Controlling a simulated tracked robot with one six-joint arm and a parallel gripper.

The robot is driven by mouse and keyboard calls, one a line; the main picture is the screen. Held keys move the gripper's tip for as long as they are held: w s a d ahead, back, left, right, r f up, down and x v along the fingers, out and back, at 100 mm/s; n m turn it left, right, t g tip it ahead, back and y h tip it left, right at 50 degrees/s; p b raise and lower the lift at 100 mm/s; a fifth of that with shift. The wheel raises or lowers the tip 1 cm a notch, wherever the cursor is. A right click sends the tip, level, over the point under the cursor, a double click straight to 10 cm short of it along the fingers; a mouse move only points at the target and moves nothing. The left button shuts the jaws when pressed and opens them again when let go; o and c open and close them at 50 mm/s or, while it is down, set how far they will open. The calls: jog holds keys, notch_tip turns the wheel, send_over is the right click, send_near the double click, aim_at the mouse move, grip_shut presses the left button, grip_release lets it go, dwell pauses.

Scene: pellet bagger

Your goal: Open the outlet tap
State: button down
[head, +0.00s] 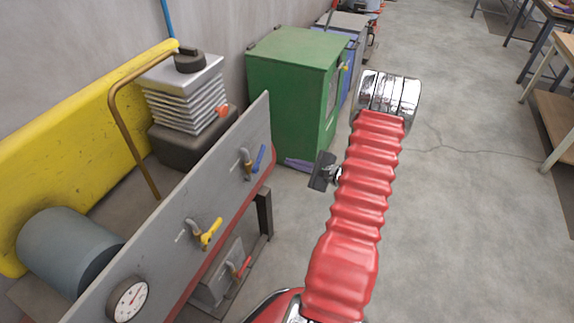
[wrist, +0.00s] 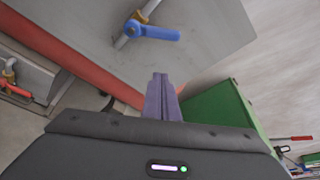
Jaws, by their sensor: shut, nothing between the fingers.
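A grey panel (head: 215,190) carries a tap with a blue handle (head: 258,158) at its far end and a tap with a yellow handle (head: 210,232) nearer. A third tap with a red handle (head: 242,268) sits low on a grey box below the panel. No label shows which is the outlet. In the wrist view, the blue handle (wrist: 152,31) lies at an angle to its pipe, and the red handle (wrist: 14,90) is at far left. My gripper (wrist: 160,77) is shut and empty, apart from the blue handle; its purple fingers (head: 298,164) point left in the head view.
A green cabinet (head: 295,85) stands close behind my gripper. A round gauge (head: 128,299) is on the near panel. A brown pipe (head: 125,125), a ribbed grey block (head: 185,95) and a yellow guard (head: 70,150) lie behind.

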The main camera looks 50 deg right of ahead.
aim_at(259, 158)
jog(key=w+a, duration=0.3)
jog(key=w, duration=0.4)
jog(key=shift+w+a+r, duration=0.15)
jog(key=shift+a+r, duration=0.1)
jog(key=shift+r, duration=0.2)
